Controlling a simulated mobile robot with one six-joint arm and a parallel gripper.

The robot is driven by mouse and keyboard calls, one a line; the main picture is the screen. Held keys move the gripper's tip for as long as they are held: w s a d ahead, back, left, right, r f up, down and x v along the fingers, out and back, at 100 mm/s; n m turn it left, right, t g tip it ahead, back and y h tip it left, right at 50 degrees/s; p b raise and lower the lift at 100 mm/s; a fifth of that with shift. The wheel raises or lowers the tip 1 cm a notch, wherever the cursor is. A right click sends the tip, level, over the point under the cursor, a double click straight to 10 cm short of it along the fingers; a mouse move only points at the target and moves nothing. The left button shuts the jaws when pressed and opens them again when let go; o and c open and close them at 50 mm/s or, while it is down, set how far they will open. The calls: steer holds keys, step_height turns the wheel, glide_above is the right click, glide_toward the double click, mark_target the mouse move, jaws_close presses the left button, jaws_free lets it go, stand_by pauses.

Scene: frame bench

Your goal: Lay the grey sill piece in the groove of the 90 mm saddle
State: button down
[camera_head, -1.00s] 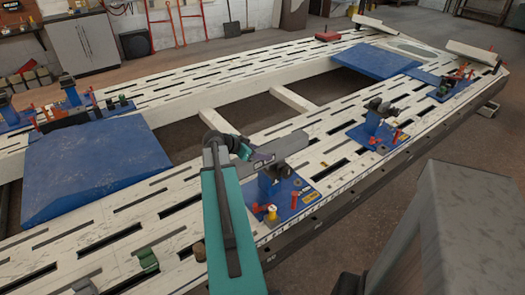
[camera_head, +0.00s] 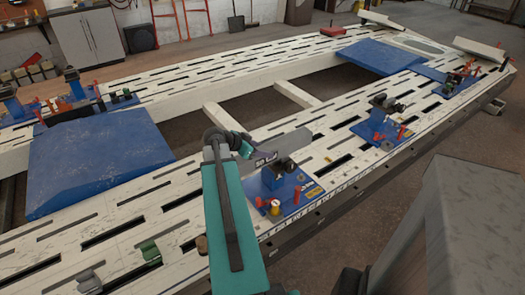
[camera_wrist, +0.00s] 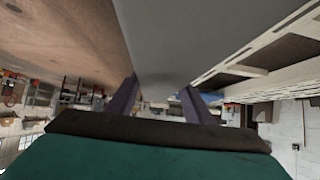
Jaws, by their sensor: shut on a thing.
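The grey sill piece (camera_head: 288,144) is a long flat bar in my gripper (camera_head: 265,158). My gripper is shut on its left part, and the bar's free end points to the upper right. In the wrist view the grey piece (camera_wrist: 190,40) runs away between the two fingers (camera_wrist: 158,102). The nearest saddle (camera_head: 274,181) stands on a blue base plate, just below and in front of the piece in the head view. I cannot tell whether they touch. Its groove is partly hidden, and its size label is too small to read.
Two more blue-based saddles stand farther along the slotted white frame, a middle one (camera_head: 378,122) and a far one (camera_head: 458,78). Red and yellow fittings (camera_head: 274,207) sit beside the near saddle. Blue pads (camera_head: 100,160) cover parts of the frame. A grey block (camera_head: 470,220) stands at right.

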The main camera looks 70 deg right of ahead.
steer(key=shift+w+r, duration=0.1)
steer(key=shift+r, duration=0.1)
steer(key=w+a+r+n+t, duration=0.35)
steer(key=w+a, duration=0.45)
steer(key=w, duration=0.4)
steer(key=w+a+r+n+t, duration=0.4)
steer(key=w+a, duration=0.4)
steer(key=w, duration=0.4)
steer(key=w+a+r+n+t, duration=0.2)
steer(key=w+a+n+t, duration=0.25)
steer(key=w+a, duration=0.6)
steer(key=w+a+r+n+t+y, duration=0.1)
steer(key=w+a+r+n+y, duration=0.2)
steer(key=a, duration=0.9)
steer(key=w+a+r+n+t+y, duration=0.2)
steer(key=w+a+r+n, duration=0.3)
steer(key=a, duration=0.8)
steer(key=w+a+r+n+t+y, duration=0.1)
steer(key=w+a+r+n+y, duration=0.2)
steer(key=w+a+r, duration=0.4)
steer(key=w+a+n, duration=0.1)
steer(key=w+a, duration=0.1)
steer(key=a, duration=0.3)
steer(key=shift+a+r+n+y, duration=0.2)
steer(key=shift+a+n+y, duration=0.1)
steer(key=shift+y, duration=0.1)
